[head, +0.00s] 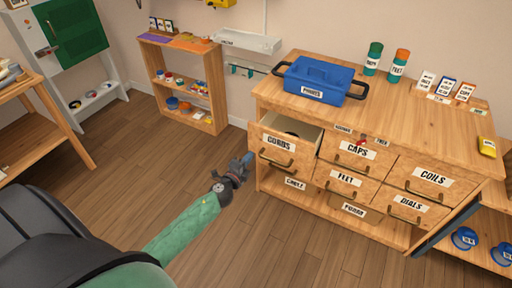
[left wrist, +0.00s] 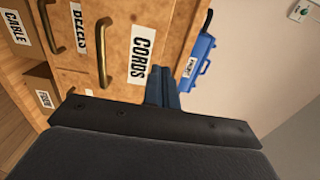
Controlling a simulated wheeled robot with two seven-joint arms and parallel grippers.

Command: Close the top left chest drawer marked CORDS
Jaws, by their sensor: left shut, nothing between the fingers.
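My left gripper (head: 247,158) is shut and empty, just left of the drawer front in the head view. In the left wrist view, its blue-grey fingers (left wrist: 163,84) are together beside the CORDS label (left wrist: 142,52), close to the drawer's front near one side edge. I cannot tell whether they touch it. The drawer handle (left wrist: 103,53) is apart from the fingers. My right gripper is out of view.
A blue PHONES box (head: 318,79) stands on the chest top, beside green and orange-capped canisters (head: 398,66) and small cards. The other drawers, such as CAPS (head: 357,152) and COILS (head: 430,178), look shut. A dark slanted panel (head: 445,226) sticks out at the right. Floor left of the chest is clear.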

